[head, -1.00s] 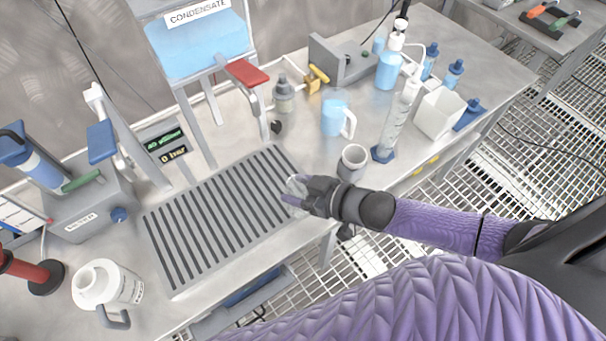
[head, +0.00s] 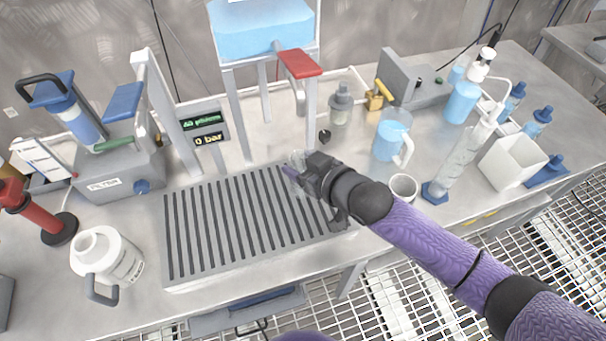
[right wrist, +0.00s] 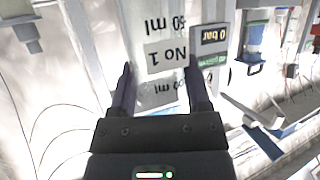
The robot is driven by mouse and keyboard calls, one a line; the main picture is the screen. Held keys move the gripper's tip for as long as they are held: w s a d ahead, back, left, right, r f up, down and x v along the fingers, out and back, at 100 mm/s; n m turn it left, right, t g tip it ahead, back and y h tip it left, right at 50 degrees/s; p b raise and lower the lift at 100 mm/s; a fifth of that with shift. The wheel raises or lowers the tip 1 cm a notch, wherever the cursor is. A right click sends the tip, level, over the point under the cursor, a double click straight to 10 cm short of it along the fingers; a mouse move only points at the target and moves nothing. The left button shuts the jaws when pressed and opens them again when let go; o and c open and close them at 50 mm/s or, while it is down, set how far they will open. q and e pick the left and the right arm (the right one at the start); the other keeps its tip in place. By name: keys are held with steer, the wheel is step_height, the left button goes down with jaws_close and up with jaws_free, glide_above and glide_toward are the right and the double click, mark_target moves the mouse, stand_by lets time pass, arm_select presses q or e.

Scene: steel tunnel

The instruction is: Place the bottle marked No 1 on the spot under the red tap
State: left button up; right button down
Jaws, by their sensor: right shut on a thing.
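My right gripper (head: 308,180) is shut on a clear bottle (head: 296,162), above the back right part of the slotted grey tray (head: 172,283). In the right wrist view the bottle's No 1 label (right wrist: 166,56) shows upside down between the two fingers (right wrist: 160,90). In the head view my gripper hides much of the bottle, and I cannot tell whether its base touches anything. The red tap (head: 298,63) is on the stand with the blue tank (head: 262,35), behind the bottle. No marked spot is clear to me under it. My left gripper is not in view.
A display reading 0 bar (head: 207,138) stands left of the tap stand. A grey-capped bottle (head: 341,104), a blue jug (head: 391,140) and a white cup (head: 402,188) are to the right. A white jug (head: 105,258) stands left of the tray.

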step_height(320, 180, down, 3)
steer(key=shift+r+b, duration=0.1)
steer(key=shift+b, duration=0.35)
steer(key=shift+r, duration=0.1)
steer(key=shift+c, duration=0.2)
jaws_free()
steer(key=shift+r, duration=0.1)
steer(key=p+v, duration=0.4)
steer(key=v, duration=0.8)
